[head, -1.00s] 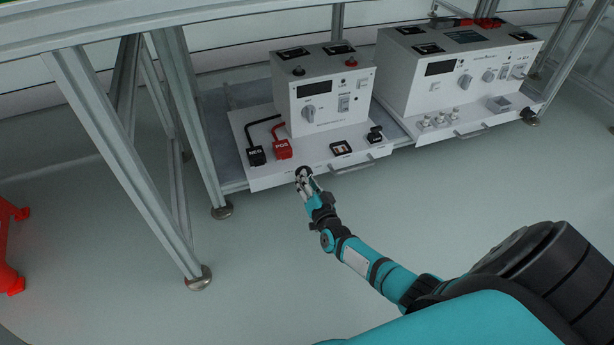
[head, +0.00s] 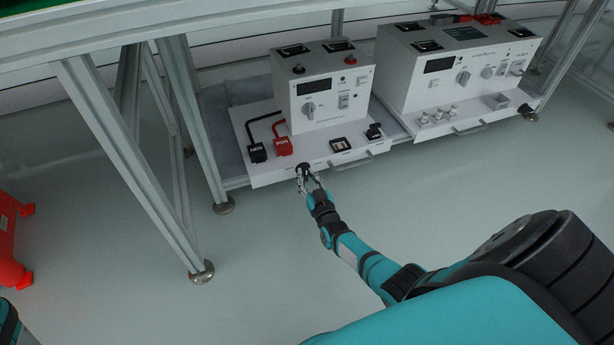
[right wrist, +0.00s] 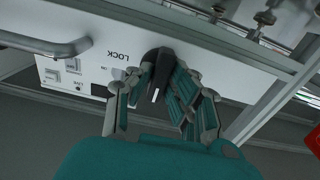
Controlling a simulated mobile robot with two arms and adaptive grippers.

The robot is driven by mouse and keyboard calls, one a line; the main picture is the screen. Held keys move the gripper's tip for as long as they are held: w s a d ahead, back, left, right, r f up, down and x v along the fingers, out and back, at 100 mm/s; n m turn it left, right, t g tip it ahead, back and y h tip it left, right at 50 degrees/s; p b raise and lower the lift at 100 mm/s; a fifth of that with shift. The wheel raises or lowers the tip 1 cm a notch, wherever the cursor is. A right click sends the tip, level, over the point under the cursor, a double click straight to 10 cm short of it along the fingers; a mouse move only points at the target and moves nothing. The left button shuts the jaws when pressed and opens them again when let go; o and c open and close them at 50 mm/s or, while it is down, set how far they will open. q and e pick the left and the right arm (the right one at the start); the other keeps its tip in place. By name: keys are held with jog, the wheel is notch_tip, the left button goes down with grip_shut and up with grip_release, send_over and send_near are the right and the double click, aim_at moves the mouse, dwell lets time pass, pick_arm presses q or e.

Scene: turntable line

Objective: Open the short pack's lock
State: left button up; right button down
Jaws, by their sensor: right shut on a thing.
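The short pack (head: 318,92) is the smaller white box on the left of the low shelf, on a white tray (head: 262,178). In the right wrist view, a black lock knob (right wrist: 157,68) with a white mark stands on the tray's front face beside the upside-down word LOCK. My right gripper (head: 308,180) is at that front face in the head view. In the right wrist view its fingers (right wrist: 165,88) are around the knob and shut on it, partly hiding it. Which lock position the white mark shows, I cannot tell. My left gripper is out of view.
A grey bar handle (head: 350,162) on the tray front is near my right gripper. Black and red plugs (head: 283,147) lie on the tray. A longer white pack (head: 450,75) stands to the right. A frame leg (head: 130,165) is on the left. The floor in front is clear.

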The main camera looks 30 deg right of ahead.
dwell(0.3)
jog(key=c, duration=1.3)
grip_release()
jog(key=shift+o, duration=0.2)
jog(key=v, duration=0.7)
jog(key=shift+s, duration=0.25)
